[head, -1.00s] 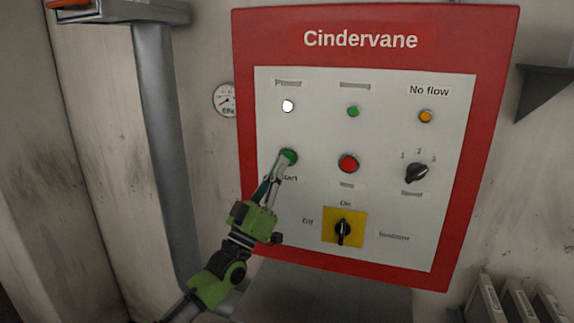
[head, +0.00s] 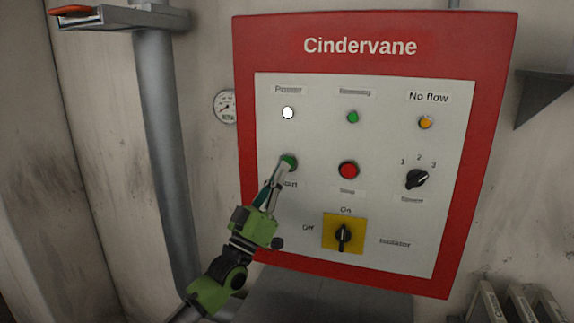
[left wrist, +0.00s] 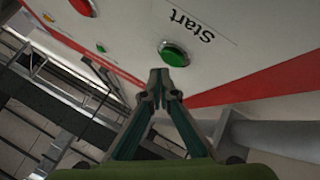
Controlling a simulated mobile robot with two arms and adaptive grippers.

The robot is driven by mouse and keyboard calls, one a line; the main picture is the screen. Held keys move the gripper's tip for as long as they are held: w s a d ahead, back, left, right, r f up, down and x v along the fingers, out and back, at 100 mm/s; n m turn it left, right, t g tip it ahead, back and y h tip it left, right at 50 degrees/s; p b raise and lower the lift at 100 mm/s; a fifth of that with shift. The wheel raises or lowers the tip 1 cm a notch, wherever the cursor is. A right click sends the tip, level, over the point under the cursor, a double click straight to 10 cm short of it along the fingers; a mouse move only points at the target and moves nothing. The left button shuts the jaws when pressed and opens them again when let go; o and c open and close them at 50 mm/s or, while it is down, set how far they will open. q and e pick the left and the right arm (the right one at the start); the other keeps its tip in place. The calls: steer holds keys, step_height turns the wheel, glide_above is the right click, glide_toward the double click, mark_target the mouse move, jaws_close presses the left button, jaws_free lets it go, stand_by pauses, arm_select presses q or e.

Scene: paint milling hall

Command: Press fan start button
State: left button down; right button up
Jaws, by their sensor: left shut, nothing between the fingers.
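The green start button (head: 288,162) is at the left of the white plate on the red-framed Cindervane panel, below the white power lamp. In the left wrist view the green button (left wrist: 174,54) sits in a metal ring beside the word "Start". My left gripper (head: 279,168) is shut and empty, its fingertips at the button's lower left edge in the head view. In the left wrist view the fingertips (left wrist: 159,74) show just beside the button; I cannot tell whether they touch it. The label under the button is partly hidden. My right gripper is not in view.
A red stop button (head: 348,170), a black speed selector (head: 417,179) and a yellow isolator switch (head: 343,234) share the panel. The power lamp (head: 288,113) looks white. A grey pipe (head: 164,150) and a gauge (head: 225,106) are to the left.

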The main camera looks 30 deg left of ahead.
arm_select(q)
steer(key=shift+w, duration=0.1)
stand_by(0.5)
steer(key=shift+w, duration=0.35)
steer(key=shift+w+a+y+b, duration=0.2)
steer(key=shift+w+y+b, duration=0.15)
steer(key=shift+b, duration=0.25)
stand_by(0.5)
steer(key=shift+s+d, duration=0.1)
steer(key=shift+s, duration=0.05)
steer(key=shift+s+d+p, duration=0.15)
steer(key=shift+s+p, duration=0.35)
steer(key=shift+s, duration=0.15)
steer(key=s+p, duration=0.1)
steer(key=s, duration=0.1)
steer(key=s+d+p, duration=0.1)
steer(key=s, duration=0.1)
steer(key=shift+s, duration=0.4)
